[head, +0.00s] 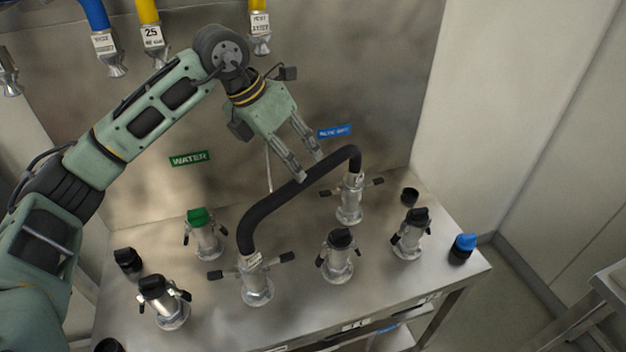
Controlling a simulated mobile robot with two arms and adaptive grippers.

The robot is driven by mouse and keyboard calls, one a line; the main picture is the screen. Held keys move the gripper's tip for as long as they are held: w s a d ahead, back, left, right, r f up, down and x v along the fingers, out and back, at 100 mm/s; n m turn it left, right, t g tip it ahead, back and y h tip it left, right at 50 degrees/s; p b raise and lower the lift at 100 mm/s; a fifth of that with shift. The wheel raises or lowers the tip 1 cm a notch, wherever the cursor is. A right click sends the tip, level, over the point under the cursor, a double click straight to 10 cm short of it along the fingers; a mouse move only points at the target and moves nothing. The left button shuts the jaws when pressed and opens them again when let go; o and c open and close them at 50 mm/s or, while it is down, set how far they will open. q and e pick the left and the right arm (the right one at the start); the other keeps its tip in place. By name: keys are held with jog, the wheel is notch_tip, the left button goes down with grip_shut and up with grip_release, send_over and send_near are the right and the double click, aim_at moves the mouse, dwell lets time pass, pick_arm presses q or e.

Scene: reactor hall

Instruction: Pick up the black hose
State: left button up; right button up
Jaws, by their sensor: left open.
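The black hose (282,200) arches between two metal couplings on the steel table. Its left end meets the front coupling (256,281), and its right end meets the rear coupling (349,200). Both couplings have side levers standing out. My left gripper (310,168) reaches down from the upper left with its two fingers apart. Its fingertips are at the upper middle of the hose in the picture. I cannot tell whether they touch it or sit around it. My right gripper is not in view.
The steel table (295,308) carries several capped couplings, one with a green cap (200,217). A blue cap (464,243) sits at the right edge. A blue hose (93,15) and yellow hoses hang above.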

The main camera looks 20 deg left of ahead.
aim_at(307, 178)
pick_arm(q)
jog(key=f, duration=0.1)
jog(key=d+f+p, duration=0.1)
jog(key=f+p, duration=0.1)
jog(key=shift+s+d+f, duration=0.15)
jog(key=shift+s+d, duration=0.05)
jog(key=shift+d, duration=0.15)
jog(key=p+x, duration=0.1)
jog(key=x, duration=0.1)
jog(key=shift+w+f, duration=0.15)
jog(key=shift+f, duration=0.15)
jog(key=shift+w+d+f, duration=0.1)
jog(key=shift+d+f, duration=0.05)
jog(key=shift+f, duration=0.2)
jog(key=c, duration=0.8)
jog(key=shift+c, duration=0.7)
jog(key=shift+r, duration=0.1)
grip_shut()
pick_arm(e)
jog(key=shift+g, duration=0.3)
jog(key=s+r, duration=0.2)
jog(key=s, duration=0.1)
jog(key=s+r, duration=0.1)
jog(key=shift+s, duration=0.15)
